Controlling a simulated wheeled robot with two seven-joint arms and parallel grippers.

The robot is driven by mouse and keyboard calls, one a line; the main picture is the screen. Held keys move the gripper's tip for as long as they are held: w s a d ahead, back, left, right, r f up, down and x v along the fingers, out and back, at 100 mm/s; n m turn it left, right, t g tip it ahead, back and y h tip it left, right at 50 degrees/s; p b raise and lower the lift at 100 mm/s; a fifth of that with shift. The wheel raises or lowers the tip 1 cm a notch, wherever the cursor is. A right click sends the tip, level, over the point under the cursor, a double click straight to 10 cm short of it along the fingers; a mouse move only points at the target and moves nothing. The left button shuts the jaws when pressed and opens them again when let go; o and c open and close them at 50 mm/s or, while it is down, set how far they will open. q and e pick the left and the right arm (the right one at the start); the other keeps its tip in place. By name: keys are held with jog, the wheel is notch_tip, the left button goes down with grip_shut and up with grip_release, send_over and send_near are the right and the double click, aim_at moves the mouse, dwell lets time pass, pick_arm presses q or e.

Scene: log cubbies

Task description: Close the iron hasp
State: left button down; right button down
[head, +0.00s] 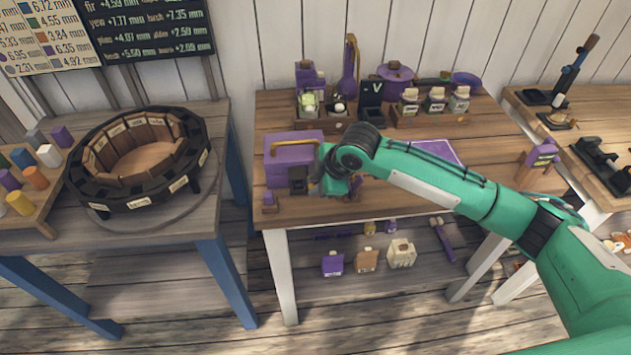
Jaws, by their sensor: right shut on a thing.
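A purple box (292,150) with a brass-coloured handle stands at the left of the middle table. A dark metal part (298,174), which looks like the iron hasp, is at its lower front right. My right gripper (316,184) is at this dark part, low in front of the box. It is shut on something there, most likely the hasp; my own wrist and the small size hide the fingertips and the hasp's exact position. My left gripper is not in view.
A rack of jars (435,108) and a purple pot (394,80) stand at the back of the table. A round dark cubby ring (140,205) is on the left table. Small purple pieces flank the gripper; the table's front edge is close.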

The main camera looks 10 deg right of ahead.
jog(key=shift+s+f+n+t+b, duration=0.1)
jog(key=shift+f+n+t+b, duration=0.35)
jog(key=shift+f+t, duration=0.6)
jog(key=shift+f+t+b, duration=0.25)
jog(key=shift+t+b, duration=0.25)
jog(key=shift+t, duration=0.2)
jog(key=shift+f+t+b, duration=0.2)
jog(key=shift+t+b, duration=0.3)
jog(key=shift+t, duration=0.15)
jog(key=shift+w, duration=0.2)
jog(key=c, duration=1.3)
grip_release()
jog(key=b+v, duration=0.1)
jog(key=v, duration=1.2)
jog(key=shift+s+d, duration=0.35)
jog(key=shift+s, duration=0.05)
